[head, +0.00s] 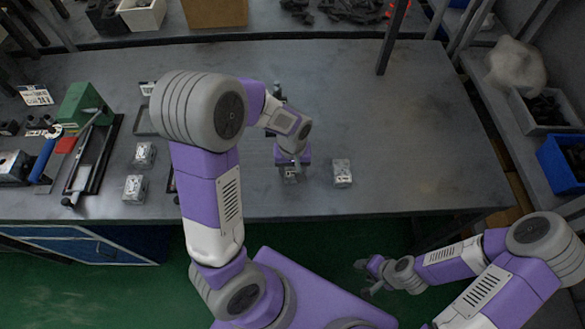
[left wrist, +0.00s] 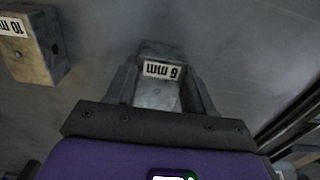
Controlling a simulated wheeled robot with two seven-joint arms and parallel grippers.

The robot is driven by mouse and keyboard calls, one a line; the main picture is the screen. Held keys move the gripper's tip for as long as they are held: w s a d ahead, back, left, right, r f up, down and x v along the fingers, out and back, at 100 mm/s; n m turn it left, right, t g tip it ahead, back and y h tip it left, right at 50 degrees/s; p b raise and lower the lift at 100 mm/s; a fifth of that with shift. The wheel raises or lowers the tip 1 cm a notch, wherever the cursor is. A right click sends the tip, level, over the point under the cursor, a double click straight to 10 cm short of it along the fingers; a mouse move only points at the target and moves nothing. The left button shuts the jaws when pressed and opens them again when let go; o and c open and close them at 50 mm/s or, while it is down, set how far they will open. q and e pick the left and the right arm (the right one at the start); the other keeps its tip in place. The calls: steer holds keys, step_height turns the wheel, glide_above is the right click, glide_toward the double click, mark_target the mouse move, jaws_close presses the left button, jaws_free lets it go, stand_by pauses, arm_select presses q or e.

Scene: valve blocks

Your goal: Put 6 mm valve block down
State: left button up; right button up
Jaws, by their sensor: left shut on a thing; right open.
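My left gripper (head: 290,173) is over the front part of the workbench and shut on a grey metal block. In the left wrist view the block (left wrist: 160,92) sits between the two fingers (left wrist: 161,92), and its white label reads 6 mm. In the head view the gripper mostly hides this block; I cannot tell whether it touches the bench top. A second block (head: 342,172) stands just to the right, apart from it. It appears to be the 10 mm block (left wrist: 30,55) in the left wrist view. My right gripper (head: 368,277) is open and empty, beyond the bench's front edge.
The grey workbench (head: 420,130) is bare to the right. Two more blocks (head: 145,154) (head: 134,188) stand left of my left arm, near a black tray (head: 98,160) and a green device (head: 85,104). A blue bin (head: 560,165) is at far right.

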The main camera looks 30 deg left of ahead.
mark_target(292, 171)
arm_select(q)
steer(key=shift+f, duration=0.1)
steer(key=o, duration=0.9)
steer(key=shift+f, duration=0.1)
steer(key=o, duration=0.5)
steer(key=shift+c, duration=0.2)
step_height(292, 171, up, 12)
steer(key=p, duration=0.4)
steer(key=shift+r, duration=0.25)
steer(key=shift+f, duration=0.1)
